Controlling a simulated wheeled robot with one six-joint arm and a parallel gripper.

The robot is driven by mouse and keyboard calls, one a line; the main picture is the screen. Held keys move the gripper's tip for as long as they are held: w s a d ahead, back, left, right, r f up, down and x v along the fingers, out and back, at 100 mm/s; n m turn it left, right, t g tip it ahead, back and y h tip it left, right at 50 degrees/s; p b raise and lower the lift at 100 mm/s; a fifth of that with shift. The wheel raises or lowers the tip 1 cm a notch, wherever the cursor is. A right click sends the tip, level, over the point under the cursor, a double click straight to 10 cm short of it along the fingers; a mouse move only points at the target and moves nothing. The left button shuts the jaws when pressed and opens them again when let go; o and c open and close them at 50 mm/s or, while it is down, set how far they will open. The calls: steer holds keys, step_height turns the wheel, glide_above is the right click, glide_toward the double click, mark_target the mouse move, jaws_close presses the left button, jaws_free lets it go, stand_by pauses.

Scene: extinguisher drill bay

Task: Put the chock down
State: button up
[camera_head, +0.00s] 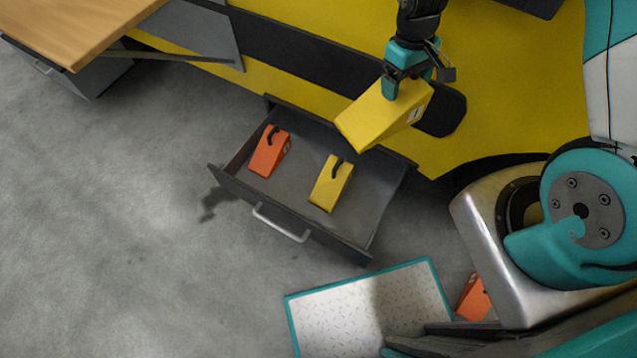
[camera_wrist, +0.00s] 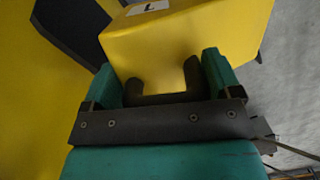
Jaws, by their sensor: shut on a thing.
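A yellow wedge-shaped chock (camera_head: 378,119) hangs in my gripper (camera_head: 405,82), in the air above the right rear part of an open drawer. The jaws are shut on it. In the wrist view the chock (camera_wrist: 190,45) sits between the two teal fingers (camera_wrist: 172,80), with its dark handle between them and a white label on its face. The dark grey drawer (camera_head: 372,212) is pulled out and holds an orange chock (camera_head: 267,157) at left and a smaller-looking yellow chock (camera_head: 328,187) near the middle, both with black handles.
A metal tread plate with a teal rim (camera_head: 330,309) lies in front of the drawer. Another orange chock (camera_head: 474,299) is partly hidden beside my base. A wooden tabletop (camera_head: 70,22) is at upper left. The grey floor at left is clear.

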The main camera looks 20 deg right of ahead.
step_height(320, 180, down, 31)
steer(key=d+n+b, duration=0.1)
steer(key=n+b, duration=0.4)
steer(key=b, duration=3.2)
steer(key=shift+w+d+h, duration=0.3)
steer(key=shift+w+d, duration=0.05)
steer(key=shift+w, duration=0.1)
step_height(320, 180, down, 20)
steer(key=b, duration=1.2)
steer(key=shift+r, duration=0.15)
